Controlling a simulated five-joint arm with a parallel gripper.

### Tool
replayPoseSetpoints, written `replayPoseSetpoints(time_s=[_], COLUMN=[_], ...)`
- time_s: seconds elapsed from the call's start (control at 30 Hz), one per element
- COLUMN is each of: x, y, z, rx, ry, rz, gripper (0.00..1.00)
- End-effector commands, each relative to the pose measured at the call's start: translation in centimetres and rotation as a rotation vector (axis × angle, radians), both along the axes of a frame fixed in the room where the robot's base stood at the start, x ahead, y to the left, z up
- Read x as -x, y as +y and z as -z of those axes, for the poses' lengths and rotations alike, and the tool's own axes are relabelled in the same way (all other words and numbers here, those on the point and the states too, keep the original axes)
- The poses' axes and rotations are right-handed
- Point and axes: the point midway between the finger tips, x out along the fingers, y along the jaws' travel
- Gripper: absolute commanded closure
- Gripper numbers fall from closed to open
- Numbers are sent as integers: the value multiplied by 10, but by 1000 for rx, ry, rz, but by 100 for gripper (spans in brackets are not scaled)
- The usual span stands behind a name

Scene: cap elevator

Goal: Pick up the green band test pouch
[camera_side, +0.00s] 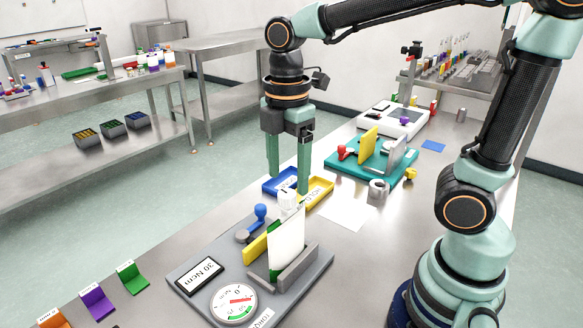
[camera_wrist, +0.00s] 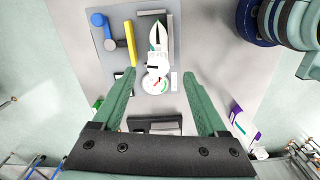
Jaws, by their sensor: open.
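The green band test pouch (camera_side: 288,243) is white with a green lower band. It stands upright in a fixture on the grey torque plate (camera_side: 318,262), with a white cap (camera_side: 287,198) at its top. In the wrist view the pouch (camera_wrist: 156,38) is seen from above, past the fingertips. My gripper (camera_side: 288,184) points down, its green fingers apart and empty. Its fingertips are near the height of the cap; the exact gap in depth is hard to tell. The wrist view also shows the open gripper (camera_wrist: 160,73).
A yellow plate (camera_side: 256,245) and a blue lever (camera_side: 259,212) stand beside the pouch. The plate also carries a dial (camera_side: 234,303) and a display (camera_side: 199,275). Blue (camera_side: 283,184) and yellow (camera_side: 319,191) trays and a teal fixture (camera_side: 350,172) lie behind. Coloured holders (camera_side: 132,277) stand front left.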

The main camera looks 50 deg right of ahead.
Motion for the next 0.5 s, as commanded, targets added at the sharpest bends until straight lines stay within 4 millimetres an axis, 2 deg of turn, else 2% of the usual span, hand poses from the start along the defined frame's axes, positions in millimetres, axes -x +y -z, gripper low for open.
replayPoseSetpoints(time_s=[0.1, 0.37, 0.5], x=[0, 0, -1], y=[0, 0, 0], z=[19, 39, 58], rx=[1, 1, 1], ry=[3, 2, 4], rz=[2, 3, 3], gripper=[24, 24, 24])
